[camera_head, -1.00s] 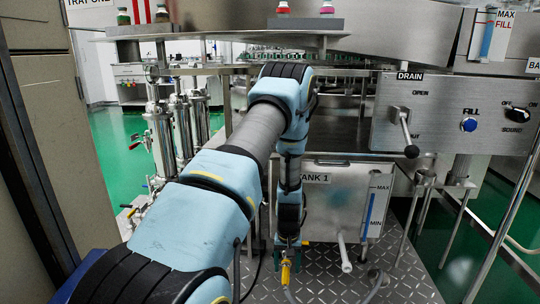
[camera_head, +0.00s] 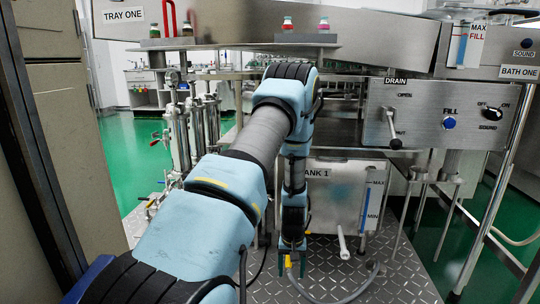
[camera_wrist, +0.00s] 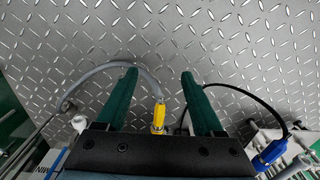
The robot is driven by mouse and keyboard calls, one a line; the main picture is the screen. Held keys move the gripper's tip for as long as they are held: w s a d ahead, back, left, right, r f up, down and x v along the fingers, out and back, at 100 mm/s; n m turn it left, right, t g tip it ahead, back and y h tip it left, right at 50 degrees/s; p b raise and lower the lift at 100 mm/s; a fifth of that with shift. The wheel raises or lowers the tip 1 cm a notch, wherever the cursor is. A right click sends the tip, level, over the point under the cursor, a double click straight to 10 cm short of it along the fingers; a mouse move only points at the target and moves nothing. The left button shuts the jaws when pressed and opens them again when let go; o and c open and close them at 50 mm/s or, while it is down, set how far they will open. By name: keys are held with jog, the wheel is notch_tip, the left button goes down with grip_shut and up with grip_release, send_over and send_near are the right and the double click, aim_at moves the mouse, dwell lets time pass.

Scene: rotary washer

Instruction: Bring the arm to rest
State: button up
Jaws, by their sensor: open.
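My gripper (camera_wrist: 160,84) shows in the wrist view as two dark green fingers spread apart. In the head view my gripper (camera_head: 291,268) hangs at the end of my bent blue arm, low in front of the tank marked TANK 1 (camera_head: 340,180). The fingers point down toward the tread-plate floor (camera_head: 330,285). A yellow connector (camera_wrist: 159,114) shows near the gripper's base in the wrist view.
The control panel (camera_head: 455,117) with the DRAIN lever (camera_head: 393,130) stands to the right of my arm. A steel tray (camera_head: 235,40) with small bottles is above. A cabinet (camera_head: 60,120) stands close on the left. Vertical steel cylinders (camera_head: 180,130) are behind. A grey hose (camera_head: 350,295) crosses the floor.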

jog(key=s+a+r, duration=0.2)
jog(key=a+r, duration=0.1)
jog(key=r, duration=0.6)
jog(key=s+a+r, duration=0.2)
jog(key=a+r, duration=0.2)
jog(key=r, duration=0.6)
jog(key=s+a+r+t, duration=0.1)
jog(key=s+a+r, duration=0.5)
jog(key=s+r, duration=0.45)
notch_tip(320, 180, up, 33)
jog(key=p, duration=3.3)
jog(key=shift+s+a, duration=0.2)
jog(key=shift+a, duration=0.05)
jog(key=shift+f, duration=0.1)
